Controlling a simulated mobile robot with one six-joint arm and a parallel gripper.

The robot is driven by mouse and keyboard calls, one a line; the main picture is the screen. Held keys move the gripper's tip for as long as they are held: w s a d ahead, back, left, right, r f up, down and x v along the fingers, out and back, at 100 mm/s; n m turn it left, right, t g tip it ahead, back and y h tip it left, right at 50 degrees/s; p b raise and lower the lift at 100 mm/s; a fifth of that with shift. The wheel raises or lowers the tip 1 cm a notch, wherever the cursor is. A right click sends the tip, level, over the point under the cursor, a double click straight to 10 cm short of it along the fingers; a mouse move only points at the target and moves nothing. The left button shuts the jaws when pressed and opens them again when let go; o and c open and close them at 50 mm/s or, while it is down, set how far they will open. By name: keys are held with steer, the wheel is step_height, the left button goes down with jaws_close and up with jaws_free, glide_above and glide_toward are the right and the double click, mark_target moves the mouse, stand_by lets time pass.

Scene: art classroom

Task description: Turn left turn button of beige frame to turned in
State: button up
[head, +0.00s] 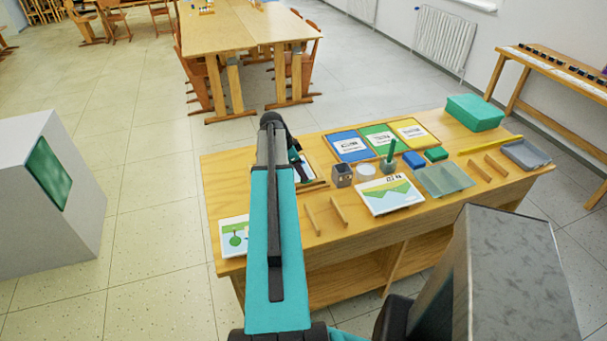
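My arm reaches forward over the wooden workbench. Its end, my gripper (296,160), shows only in part as dark shapes beyond the teal link, so its fingers cannot be made out. A flat framed item (305,174) lies beside and partly behind my arm; it may be the beige frame, but I cannot be sure. No left turn button can be made out at this size. A wood-coloured rim (438,139) surrounds a blue, a green and a yellow card farther back on the bench.
The workbench (240,180) also bears a grey cube-shaped holder (341,174), a landscape picture (390,194), wooden strips (311,216), a green box (474,112) and a grey tray (525,154). A white block (70,235) stands left. Open floor lies between it and the bench.

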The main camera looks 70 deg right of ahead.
steer(key=shift+x, duration=1.05)
steer(key=shift+c, duration=0.3)
jaws_close()
